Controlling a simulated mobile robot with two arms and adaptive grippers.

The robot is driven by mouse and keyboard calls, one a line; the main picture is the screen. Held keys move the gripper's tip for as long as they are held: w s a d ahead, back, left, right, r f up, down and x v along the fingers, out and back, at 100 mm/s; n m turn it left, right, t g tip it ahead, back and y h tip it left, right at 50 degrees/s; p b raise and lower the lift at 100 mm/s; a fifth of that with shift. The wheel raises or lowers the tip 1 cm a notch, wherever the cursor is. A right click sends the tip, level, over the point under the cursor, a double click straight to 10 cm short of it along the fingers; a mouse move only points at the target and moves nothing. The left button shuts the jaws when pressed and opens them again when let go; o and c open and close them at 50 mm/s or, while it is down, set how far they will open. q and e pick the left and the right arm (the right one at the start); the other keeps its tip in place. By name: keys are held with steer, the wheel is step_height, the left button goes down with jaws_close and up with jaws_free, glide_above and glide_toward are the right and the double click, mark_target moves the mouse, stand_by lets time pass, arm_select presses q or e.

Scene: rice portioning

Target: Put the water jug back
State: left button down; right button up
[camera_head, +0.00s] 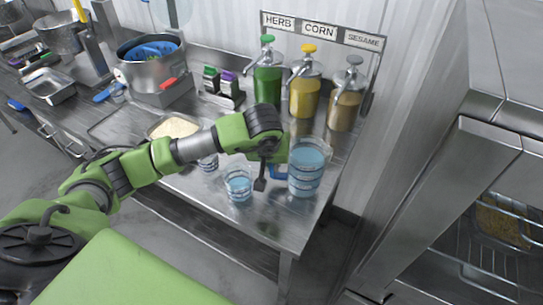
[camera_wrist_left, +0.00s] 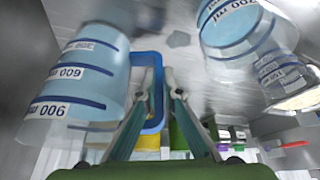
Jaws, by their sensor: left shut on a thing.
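The water jug (camera_head: 305,170) is a clear, tall measuring jug with blue bands and bluish water, at the right end of the steel counter. It looks upright; I cannot tell whether its base touches the counter. In the left wrist view the jug (camera_wrist_left: 78,85) fills the left side, with white volume labels. My left gripper (camera_head: 265,178) is beside the jug, on its left. Its fingers (camera_wrist_left: 160,95) are shut on the jug's blue handle (camera_wrist_left: 152,112), which also shows in the head view (camera_head: 278,171). My right gripper is not in view.
A smaller measuring cup (camera_head: 238,186) with water stands left of the jug, near the counter's front edge. Green, yellow and brown pump bottles (camera_head: 304,97) stand behind. A rice tray (camera_head: 173,127) is left, partly behind my arm. A steel oven (camera_head: 450,200) stands right.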

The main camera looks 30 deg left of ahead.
arm_select(q)
steer(key=shift+w+r, duration=0.1)
steer(key=c, duration=2.4)
jaws_free()
steer(key=shift+f, duration=0.2)
steer(key=shift+o, duration=0.9)
steer(key=shift+r, duration=0.15)
steer(key=b+v, duration=0.3)
steer(key=v, duration=0.9)
